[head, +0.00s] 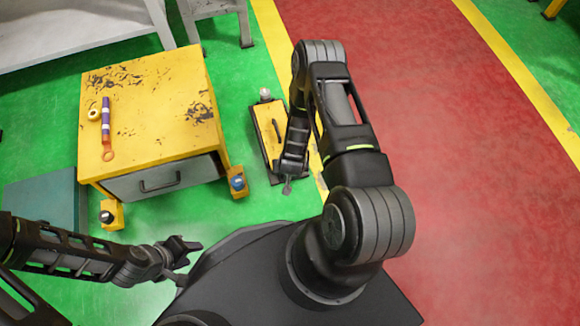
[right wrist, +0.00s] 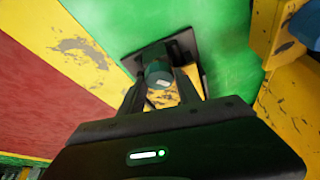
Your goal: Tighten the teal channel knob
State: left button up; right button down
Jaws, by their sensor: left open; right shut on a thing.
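The teal channel knob (right wrist: 157,75) shows in the right wrist view as a short round knob with a pale mark. It sits near a dark end plate of a yellow floor-standing unit. My right gripper (right wrist: 163,86) has a finger on each side of the knob and is shut on it. In the head view my right arm reaches down over the near end of the yellow unit (head: 269,128), and I cannot make out the teal knob there. My left gripper (head: 187,255) is open and empty, low at the left, away from the unit.
A yellow cabinet (head: 150,95) with a grey drawer (head: 160,180) stands left of the unit, with a blue knob (head: 237,183) on its near foot. Red floor at right is clear.

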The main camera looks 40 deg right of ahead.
jog(key=m, duration=0.2)
jog(key=m+g+h, duration=0.1)
jog(key=m, duration=0.2)
jog(key=shift+w+d+r+m+h, duration=0.1)
jog(key=shift+w+r+m+h, duration=0.05)
jog(key=shift+w+m+h, duration=0.2)
dwell(0.4)
jog(key=c, duration=1.2)
grip_release()
jog(key=o, duration=0.3)
jog(key=shift+s+b, duration=0.2)
jog(key=shift+b, duration=0.1)
jog(key=shift+o, duration=0.2)
jog(key=p+v, duration=0.3)
jog(key=v, duration=0.4)
jog(key=shift+a+r, duration=0.25)
jog(key=shift+r, duration=0.1)
jog(key=shift+w, duration=0.1)
